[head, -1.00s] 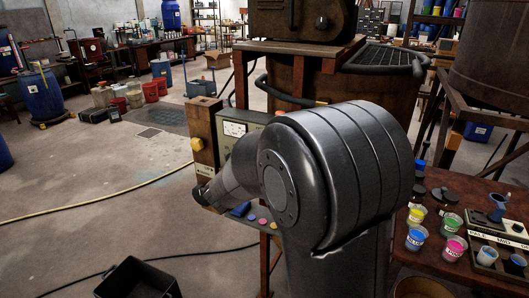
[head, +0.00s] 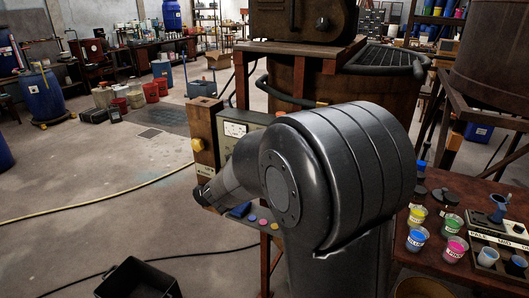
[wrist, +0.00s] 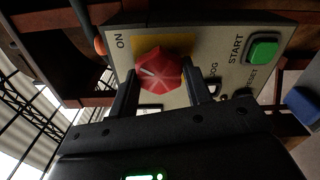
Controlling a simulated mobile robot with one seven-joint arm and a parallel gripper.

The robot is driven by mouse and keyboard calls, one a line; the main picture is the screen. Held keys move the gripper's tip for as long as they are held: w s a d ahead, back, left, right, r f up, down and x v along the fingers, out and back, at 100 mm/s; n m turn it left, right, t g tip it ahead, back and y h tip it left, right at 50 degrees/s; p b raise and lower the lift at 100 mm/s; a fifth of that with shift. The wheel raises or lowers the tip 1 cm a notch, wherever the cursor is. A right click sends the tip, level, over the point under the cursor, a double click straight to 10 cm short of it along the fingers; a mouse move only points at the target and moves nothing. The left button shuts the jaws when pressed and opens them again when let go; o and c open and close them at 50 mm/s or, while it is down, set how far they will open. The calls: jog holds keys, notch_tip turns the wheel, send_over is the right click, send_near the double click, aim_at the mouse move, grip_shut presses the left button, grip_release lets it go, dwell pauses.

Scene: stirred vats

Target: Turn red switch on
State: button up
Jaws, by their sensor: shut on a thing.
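The red switch (wrist: 163,72) is a faceted red knob with a white mark on its face. It sits on a yellow plate on a pale control panel (wrist: 222,58). The printed word ON is to its left in the wrist view. My gripper (wrist: 159,67) has one finger on each side of the knob and is shut on it. The fingers and gripper body cover the panel below the knob. In the head view my arm hides the switch, and only the edge of the dark gripper (head: 203,196) shows.
A green START button (wrist: 262,50) sits right of the switch, with JOG and RESET labels below it. The panel box (head: 234,129) stands by a large rusty vat (head: 345,95). A table with paint cups (head: 418,238) is at right. Open floor lies at left.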

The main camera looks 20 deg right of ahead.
jog(key=shift+m, duration=1.1)
jog(key=o, duration=1)
jog(key=v, duration=1)
jog(key=shift+s+a, duration=0.25)
jog(key=shift+s, duration=0.05)
